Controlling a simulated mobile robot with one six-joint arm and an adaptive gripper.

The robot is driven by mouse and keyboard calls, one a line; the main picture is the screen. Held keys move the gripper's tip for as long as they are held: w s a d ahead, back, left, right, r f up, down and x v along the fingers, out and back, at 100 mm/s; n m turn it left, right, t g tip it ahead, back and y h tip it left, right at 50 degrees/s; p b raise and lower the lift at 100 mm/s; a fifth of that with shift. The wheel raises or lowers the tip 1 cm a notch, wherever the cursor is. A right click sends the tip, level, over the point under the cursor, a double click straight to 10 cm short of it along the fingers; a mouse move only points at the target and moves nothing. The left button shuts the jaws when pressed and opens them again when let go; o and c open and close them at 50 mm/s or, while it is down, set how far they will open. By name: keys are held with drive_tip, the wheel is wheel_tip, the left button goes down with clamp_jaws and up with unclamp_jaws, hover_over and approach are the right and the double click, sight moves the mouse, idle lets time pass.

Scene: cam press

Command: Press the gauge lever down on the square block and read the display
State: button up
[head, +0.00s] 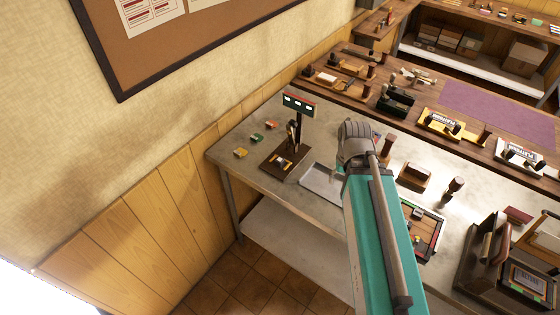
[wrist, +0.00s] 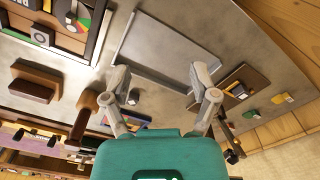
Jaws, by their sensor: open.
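The gauge press has a dark wooden base (head: 270,164), an upright dark lever (head: 292,134) and a black display (head: 298,103) on a post. The display digits are too small to read. A small yellowish block (head: 281,160) lies on the base; its shape is unclear. In the wrist view the press base (wrist: 254,78) is partly behind the right finger. My gripper (wrist: 160,73) is open and empty above the table, beside the press. In the head view my arm hides the fingers.
A shallow grey tray (head: 320,182) lies right of the press. Stamps with wooden handles (head: 388,145) and a game-like board (head: 425,232) stand farther right. A dark wooden shelf (head: 465,147) with several stamps runs behind. The wall is close on the left.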

drive_tip(key=shift+f+b, duration=0.4)
drive_tip(key=c, duration=0.6)
drive_tip(key=shift+r, duration=0.1)
clamp_jaws()
drive_tip(key=shift+a, duration=0.1)
